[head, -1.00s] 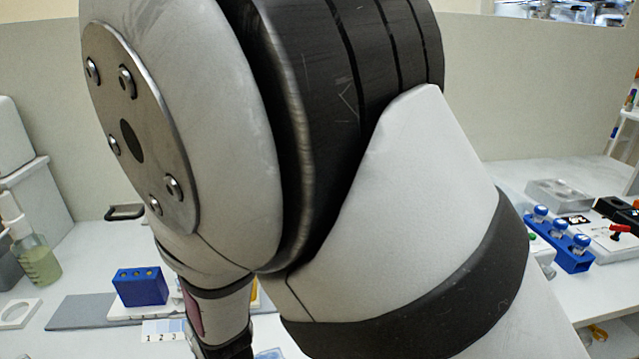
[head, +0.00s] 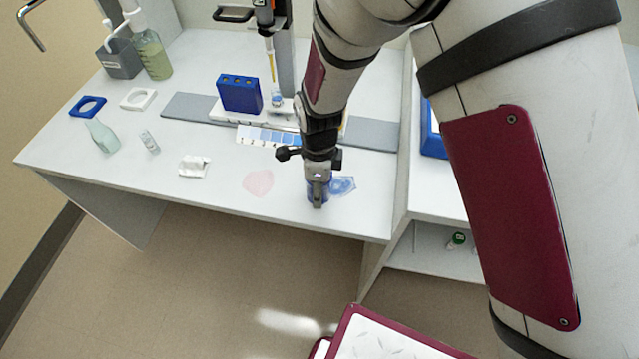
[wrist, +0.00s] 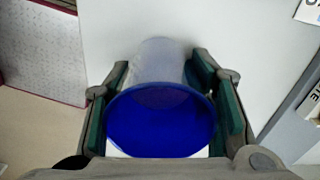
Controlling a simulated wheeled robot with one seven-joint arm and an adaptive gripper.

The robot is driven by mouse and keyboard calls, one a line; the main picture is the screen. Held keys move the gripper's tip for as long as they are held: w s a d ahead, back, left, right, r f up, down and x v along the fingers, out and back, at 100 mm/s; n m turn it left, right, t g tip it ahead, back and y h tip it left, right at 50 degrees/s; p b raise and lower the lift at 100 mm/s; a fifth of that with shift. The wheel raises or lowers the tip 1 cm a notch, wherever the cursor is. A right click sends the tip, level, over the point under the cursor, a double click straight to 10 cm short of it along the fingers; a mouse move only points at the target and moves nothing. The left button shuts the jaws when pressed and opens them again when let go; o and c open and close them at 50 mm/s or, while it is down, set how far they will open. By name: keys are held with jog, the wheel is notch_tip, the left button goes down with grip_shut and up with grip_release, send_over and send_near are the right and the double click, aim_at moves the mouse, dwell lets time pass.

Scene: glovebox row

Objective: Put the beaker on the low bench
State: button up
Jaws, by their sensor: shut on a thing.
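My gripper (head: 317,196) points down over the front right part of a white bench (head: 215,205), near its front edge. In the wrist view its two green-padded fingers (wrist: 162,105) are shut on the sides of a beaker (wrist: 158,62). In the head view the beaker is mostly hidden by the fingers, with a little blue showing. I cannot tell whether its base touches the bench.
A pink patch (head: 258,182) and a blue patch (head: 342,186) lie beside the gripper. Another white surface (head: 438,190) adjoins at right.

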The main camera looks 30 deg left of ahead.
jog(key=o, duration=1.2)
notch_tip(320, 180, up, 12)
jog(key=p, duration=0.1)
jog(key=shift+r, duration=0.1)
